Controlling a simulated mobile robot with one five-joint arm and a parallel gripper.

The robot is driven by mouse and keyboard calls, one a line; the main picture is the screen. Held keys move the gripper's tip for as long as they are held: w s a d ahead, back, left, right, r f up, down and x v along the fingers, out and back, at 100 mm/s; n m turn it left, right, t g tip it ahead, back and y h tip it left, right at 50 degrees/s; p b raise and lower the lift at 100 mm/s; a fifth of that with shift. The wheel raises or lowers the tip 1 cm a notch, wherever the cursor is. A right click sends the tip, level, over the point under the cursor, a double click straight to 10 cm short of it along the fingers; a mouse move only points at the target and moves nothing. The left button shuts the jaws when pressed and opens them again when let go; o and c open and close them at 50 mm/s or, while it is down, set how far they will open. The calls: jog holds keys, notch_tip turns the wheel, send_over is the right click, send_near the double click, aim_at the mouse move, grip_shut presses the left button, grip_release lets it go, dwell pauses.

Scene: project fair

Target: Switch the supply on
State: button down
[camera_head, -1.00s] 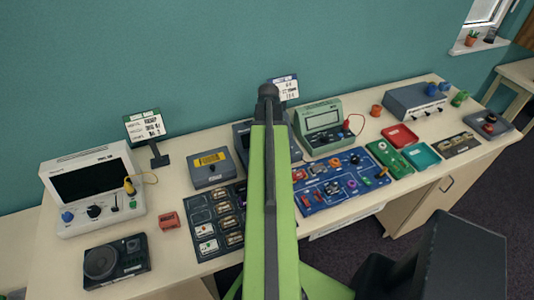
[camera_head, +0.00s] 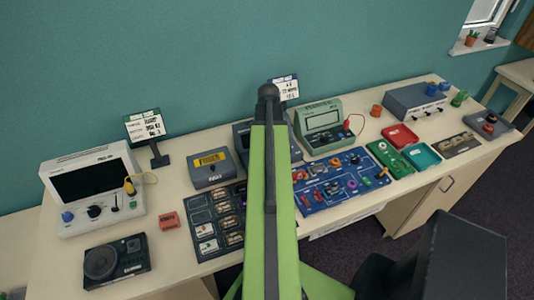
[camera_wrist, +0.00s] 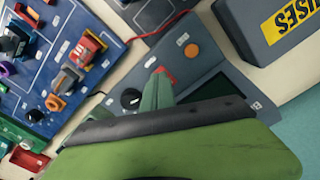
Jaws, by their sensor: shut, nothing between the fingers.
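The supply is a dark blue-grey unit, mostly hidden behind my green arm in the head view, with its left part showing (camera_head: 241,137). In the wrist view its panel (camera_wrist: 222,84) carries a round orange button (camera_wrist: 191,50), a black knob (camera_wrist: 131,98) and a small red part (camera_wrist: 167,72). My gripper (camera_wrist: 158,83) is shut and empty. Its tips are over the panel, between the knob and the orange button and close to the red part. I cannot tell whether they touch it. The gripper is hidden in the head view.
A grey box with a yellow label (camera_head: 211,168) stands left of the supply. A green meter (camera_head: 319,125) and a blue circuit board (camera_head: 340,187) are to the right. A white instrument (camera_head: 92,190) stands at the far left. Red (camera_head: 400,136) and teal (camera_head: 421,156) trays lie further right.

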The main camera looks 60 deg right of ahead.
jog(key=shift+f+b, duration=0.9)
dwell(0.4)
jog(key=shift+r, duration=0.1)
notch_tip(320, 180, up, 7)
jog(key=p, duration=0.7)
